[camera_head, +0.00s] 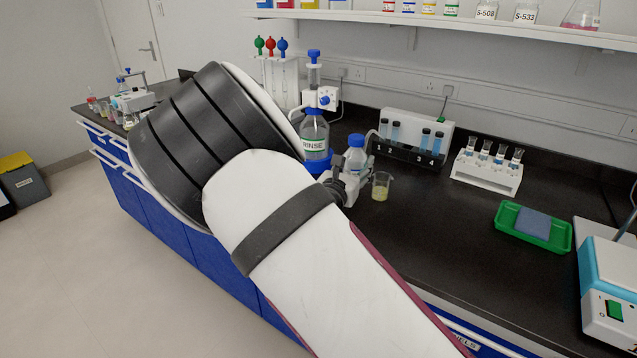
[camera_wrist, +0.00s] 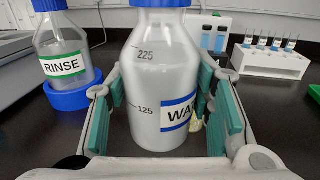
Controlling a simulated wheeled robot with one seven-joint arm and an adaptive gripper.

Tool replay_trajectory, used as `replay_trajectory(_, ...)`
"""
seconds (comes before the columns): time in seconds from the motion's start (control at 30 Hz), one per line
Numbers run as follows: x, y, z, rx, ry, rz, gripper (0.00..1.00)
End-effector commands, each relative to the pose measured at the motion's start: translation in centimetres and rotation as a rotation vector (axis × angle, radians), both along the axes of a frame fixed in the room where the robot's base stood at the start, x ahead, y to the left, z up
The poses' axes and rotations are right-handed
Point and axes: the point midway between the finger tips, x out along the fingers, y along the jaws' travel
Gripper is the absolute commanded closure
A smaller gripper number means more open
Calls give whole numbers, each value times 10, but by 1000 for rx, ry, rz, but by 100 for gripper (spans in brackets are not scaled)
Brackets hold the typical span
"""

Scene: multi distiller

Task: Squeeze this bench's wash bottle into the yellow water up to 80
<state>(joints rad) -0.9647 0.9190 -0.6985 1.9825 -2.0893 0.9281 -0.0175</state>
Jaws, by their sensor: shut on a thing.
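The wash bottle (camera_wrist: 160,85) is a clear bottle with a blue-edged label reading "WA", marks at 125 and 225, and a blue cap seen in the head view (camera_head: 355,154). My gripper (camera_wrist: 163,100) is shut on its body, one teal-padded finger on each side; my gripper also shows in the head view (camera_head: 343,183). The bottle is upright; I cannot tell whether its base touches the bench. The beaker of yellow water (camera_head: 380,188) stands just right of the bottle in the head view. In the wrist view, only a pale yellow sliver shows by the right finger.
A RINSE bottle (camera_head: 315,138) with a blue dispenser top stands close on the left; it also shows in the wrist view (camera_wrist: 63,65). Behind are a white numbered unit (camera_head: 418,138) and a vial rack (camera_head: 487,170). A green tray (camera_head: 533,230) lies right. The front bench is clear.

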Motion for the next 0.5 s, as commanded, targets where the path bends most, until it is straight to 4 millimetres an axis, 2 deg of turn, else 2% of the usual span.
replay_trajectory(0.27, 2, -4, -8, -2, -1, -5, 68)
replay_trajectory(0.5, 2, -4, -28, -2, -1, -5, 68)
